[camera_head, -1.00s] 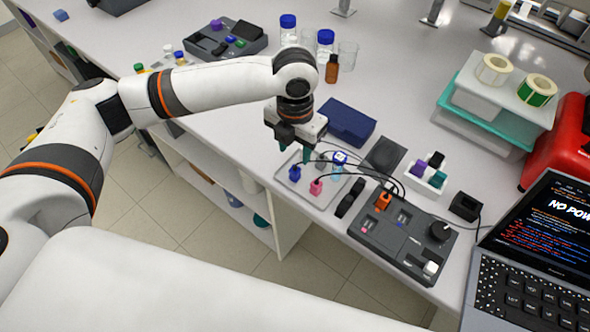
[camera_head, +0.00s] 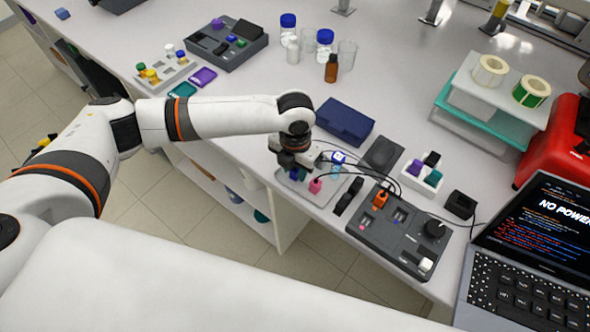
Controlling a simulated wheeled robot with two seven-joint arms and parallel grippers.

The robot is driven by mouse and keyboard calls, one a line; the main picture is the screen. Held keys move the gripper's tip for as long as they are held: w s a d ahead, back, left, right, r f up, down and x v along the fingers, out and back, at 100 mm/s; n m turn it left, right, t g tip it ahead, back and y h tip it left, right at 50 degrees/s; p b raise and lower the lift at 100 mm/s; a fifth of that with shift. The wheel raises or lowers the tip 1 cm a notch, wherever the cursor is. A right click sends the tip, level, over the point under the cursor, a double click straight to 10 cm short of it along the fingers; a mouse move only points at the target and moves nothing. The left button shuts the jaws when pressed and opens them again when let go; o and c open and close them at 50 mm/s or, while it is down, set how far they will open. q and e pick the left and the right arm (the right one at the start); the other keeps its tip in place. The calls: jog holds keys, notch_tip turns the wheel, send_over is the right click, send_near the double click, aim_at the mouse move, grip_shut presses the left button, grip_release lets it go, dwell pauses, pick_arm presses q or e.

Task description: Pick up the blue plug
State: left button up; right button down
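A pink plug (camera_head: 315,186) stands on the same tray, just right of the gripper. My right gripper is not in view.
A grey rig box (camera_head: 385,254) with an orange plug (camera_head: 380,199) lies to the right, with black cables looping from it. A dark blue case (camera_head: 346,122) lies behind the gripper. A laptop (camera_head: 535,255) and a red case (camera_head: 555,140) stand at the far right.

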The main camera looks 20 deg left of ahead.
pick_arm(q)
grip_shut()
notch_tip(320, 180, up, 10)
jog(key=shift+r+b, duration=0.1)
jog(key=shift+b, duration=0.9)
